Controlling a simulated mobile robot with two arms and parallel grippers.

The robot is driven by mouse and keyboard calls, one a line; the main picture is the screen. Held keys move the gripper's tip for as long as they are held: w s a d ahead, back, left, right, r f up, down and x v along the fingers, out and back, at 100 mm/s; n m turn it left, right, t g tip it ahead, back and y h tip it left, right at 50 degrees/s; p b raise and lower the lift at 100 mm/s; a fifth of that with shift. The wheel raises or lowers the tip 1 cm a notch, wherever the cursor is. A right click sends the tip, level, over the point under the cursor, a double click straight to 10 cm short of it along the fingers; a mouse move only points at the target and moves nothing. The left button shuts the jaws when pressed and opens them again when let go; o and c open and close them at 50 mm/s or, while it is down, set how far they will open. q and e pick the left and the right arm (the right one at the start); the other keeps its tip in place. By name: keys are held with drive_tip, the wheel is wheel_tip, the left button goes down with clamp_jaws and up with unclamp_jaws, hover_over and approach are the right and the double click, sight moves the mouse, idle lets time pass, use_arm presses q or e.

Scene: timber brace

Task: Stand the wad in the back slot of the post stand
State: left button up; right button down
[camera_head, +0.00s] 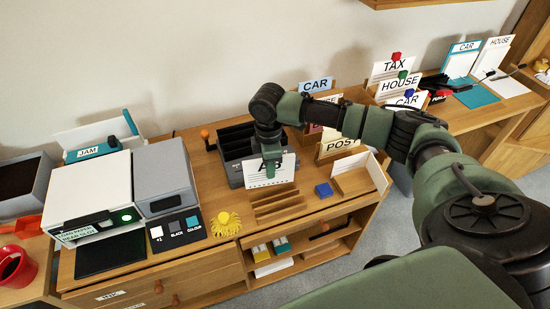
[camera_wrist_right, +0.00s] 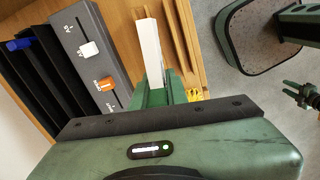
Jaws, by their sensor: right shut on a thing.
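My right gripper (camera_head: 268,158) is shut on the wad (camera_head: 283,170), a white lined stack with black lettering on its upper part. The wad is upright just in front of a dark grey sorter. A wooden stand with parallel slots (camera_head: 277,204) lies in front of and below it; whether the wad's bottom edge touches it cannot be told. In the right wrist view the wad (camera_wrist_right: 150,48) shows edge-on between the fingers (camera_wrist_right: 165,95), with wooden grooves to its right. Further right, a wooden holder carries a POST card (camera_head: 340,144).
The dark grey sorter (camera_head: 236,143) stands close behind the wad. A blue block (camera_head: 324,190) and a wooden tray (camera_head: 355,183) are to the right. A yellow tufted object (camera_head: 225,224) and a printer (camera_head: 164,183) are to the left. My right arm passes before the cards.

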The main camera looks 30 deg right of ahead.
use_arm(q)
drive_tip(key=shift+a+r, duration=0.4)
drive_tip(key=shift+a, duration=0.35)
use_arm(e)
drive_tip(key=shift+w+d+f+n, duration=0.1)
drive_tip(key=shift+d+f+n, duration=0.2)
drive_tip(key=shift+d+n, duration=0.2)
drive_tip(key=shift+w+d+f+n, duration=0.1)
drive_tip(key=shift+d+f+n, duration=0.15)
drive_tip(key=shift+d+n, duration=0.2)
use_arm(q)
drive_tip(key=shift+r+p, duration=0.15)
drive_tip(key=shift+p, duration=0.2)
